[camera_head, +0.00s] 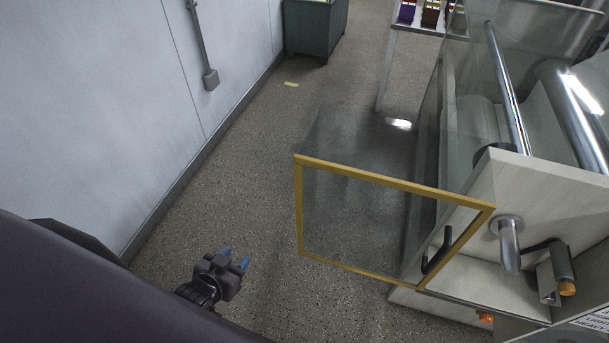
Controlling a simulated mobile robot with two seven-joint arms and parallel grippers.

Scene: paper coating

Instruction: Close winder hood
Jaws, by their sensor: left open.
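The winder hood (365,215) is a clear panel in a yellow frame, with clear side panes behind it. It stands out to the left from the winder machine (545,200) over the floor. A dark bar handle (437,250) shows at the lower right of the framed panel. My left gripper (235,258), with blue fingertips, is open and empty at the lower left. It is to the left of the hood, apart from it. My right gripper is not in view.
A grey wall (90,90) with a conduit box (211,80) runs along the left. A green-grey cabinet (313,28) and a small table (388,60) with coloured items stand at the back. The speckled floor (235,180) between wall and hood is clear.

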